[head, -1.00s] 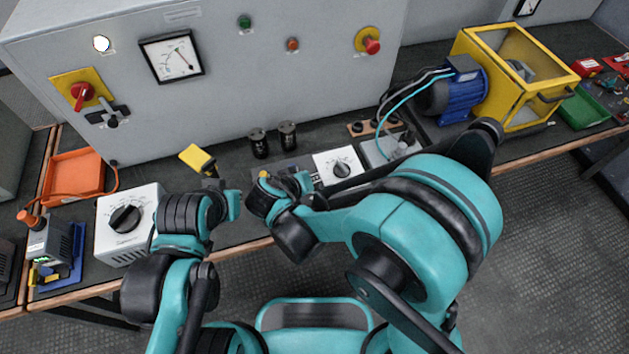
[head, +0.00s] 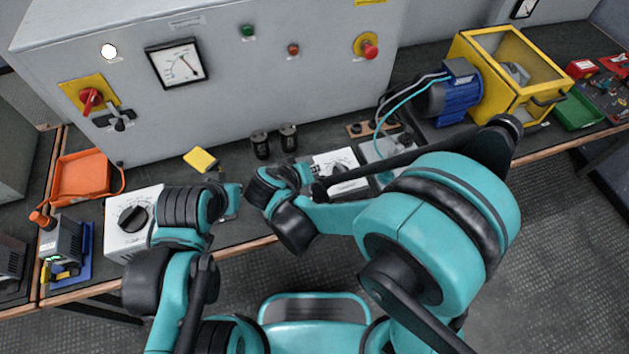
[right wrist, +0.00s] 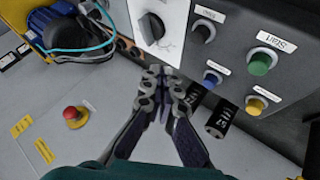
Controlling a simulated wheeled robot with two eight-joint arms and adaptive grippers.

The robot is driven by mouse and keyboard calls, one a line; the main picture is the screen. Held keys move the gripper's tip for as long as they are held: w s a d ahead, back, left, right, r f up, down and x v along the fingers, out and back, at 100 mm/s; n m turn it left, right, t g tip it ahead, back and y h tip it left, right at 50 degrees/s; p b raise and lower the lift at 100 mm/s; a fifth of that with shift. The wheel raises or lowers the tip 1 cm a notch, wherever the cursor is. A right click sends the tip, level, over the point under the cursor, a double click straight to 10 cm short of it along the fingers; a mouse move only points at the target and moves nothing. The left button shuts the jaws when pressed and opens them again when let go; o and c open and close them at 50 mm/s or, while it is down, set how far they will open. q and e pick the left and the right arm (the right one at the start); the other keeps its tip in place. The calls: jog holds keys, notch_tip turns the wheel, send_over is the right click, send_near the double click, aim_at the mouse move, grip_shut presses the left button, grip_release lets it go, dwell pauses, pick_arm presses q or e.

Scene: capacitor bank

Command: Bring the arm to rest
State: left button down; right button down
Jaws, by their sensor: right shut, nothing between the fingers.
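My right arm reaches in from the right in the head view, with its wrist bent over the bench and its gripper (head: 303,172) small and partly hidden. The right wrist view shows that gripper (right wrist: 162,88) clearly: its fingers are together, with nothing between them. It is above the bench near the white dial box (right wrist: 150,22) and two black cylinders (right wrist: 219,121). My left gripper (head: 231,201) is low over the bench, right of the other white dial box (head: 130,222); its fingers are too small and dark to read.
A grey cabinet (head: 225,100) stands behind the bench. A yellow block (head: 200,160) lies before it. A box with a green Start button (right wrist: 261,62) is close to the right gripper. A blue motor (head: 452,96) and yellow cage (head: 490,55) stand right. Open floor lies in front.

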dwell(0.7)
jog(key=s+d+r+m+y, duration=0.1)
jog(key=s+d+r, duration=0.3)
jog(key=d, duration=0.5)
jog(key=s+d+r+m+y, duration=0.2)
jog(key=s+d+r+y, duration=0.1)
jog(key=s+d+r, duration=0.2)
jog(key=s+d, duration=0.2)
jog(key=d, duration=0.2)
jog(key=shift+s+r+g+y, duration=0.2)
jog(key=shift+r+g+y, duration=0.1)
jog(key=shift+g, duration=0.1)
